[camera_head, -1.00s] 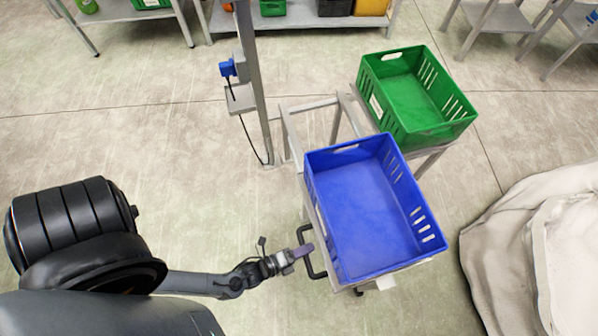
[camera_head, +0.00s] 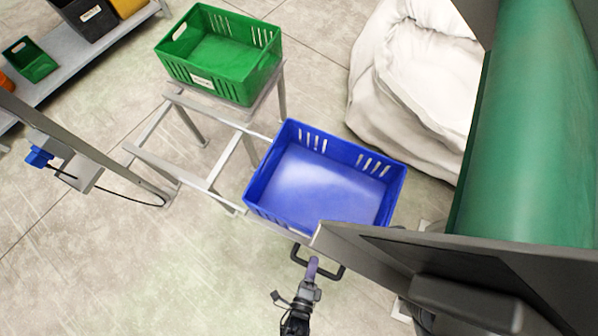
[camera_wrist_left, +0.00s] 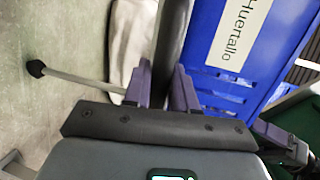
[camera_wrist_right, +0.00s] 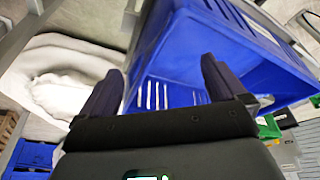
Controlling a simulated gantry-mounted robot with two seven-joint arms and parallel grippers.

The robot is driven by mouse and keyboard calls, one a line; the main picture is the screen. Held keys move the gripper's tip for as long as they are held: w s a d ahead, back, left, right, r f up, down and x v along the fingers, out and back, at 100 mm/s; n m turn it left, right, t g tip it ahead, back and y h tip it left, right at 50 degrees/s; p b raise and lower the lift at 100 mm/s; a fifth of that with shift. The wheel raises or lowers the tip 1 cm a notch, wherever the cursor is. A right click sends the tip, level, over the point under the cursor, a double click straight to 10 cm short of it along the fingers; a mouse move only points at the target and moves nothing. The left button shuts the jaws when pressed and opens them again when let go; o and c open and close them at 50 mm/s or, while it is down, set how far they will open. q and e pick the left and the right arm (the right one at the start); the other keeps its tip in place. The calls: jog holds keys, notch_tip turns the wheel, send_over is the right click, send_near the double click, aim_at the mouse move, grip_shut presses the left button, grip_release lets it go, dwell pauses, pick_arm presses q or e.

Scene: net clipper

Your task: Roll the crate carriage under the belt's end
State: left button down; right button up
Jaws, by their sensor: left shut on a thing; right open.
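The blue crate (camera_head: 325,185) is empty and sits upright on the grey carriage (camera_head: 275,229). My left gripper (camera_head: 313,268) is shut on the black carriage handle (camera_head: 336,273) at the crate's near side. In the left wrist view the fingers (camera_wrist_left: 160,88) close around the dark handle bar (camera_wrist_left: 173,40), beside the crate's labelled side (camera_wrist_left: 238,35). The green belt (camera_head: 530,130) is at the right; its grey end frame (camera_head: 400,250) hides the crate's near right corner. My right gripper (camera_wrist_right: 158,85) is open and empty, with the blue crate (camera_wrist_right: 172,55) beyond its fingers.
A green crate (camera_head: 220,60) stands on a grey stand behind the carriage frame (camera_head: 180,165). A post with a blue fitting (camera_head: 39,157) is at the left. A white sack (camera_head: 410,90) lies behind the blue crate. Floor at the lower left is clear.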

pick_arm(q)
jog(key=shift+d+r, duration=0.25)
jog(key=shift+d, duration=0.15)
pick_arm(e)
jog(key=shift+w+a, duration=0.1)
jog(key=shift+a, duration=0.1)
jog(key=shift+d, duration=0.1)
pick_arm(q)
jog(key=c, duration=1.2)
grip_release()
jog(key=shift+s, duration=0.1)
jog(key=shift+o, duration=0.8)
jog(key=shift+s+d+f, duration=0.1)
jog(key=shift+f, duration=0.05)
pick_arm(e)
jog(key=shift+d, duration=0.25)
jog(key=shift+a, duration=0.1)
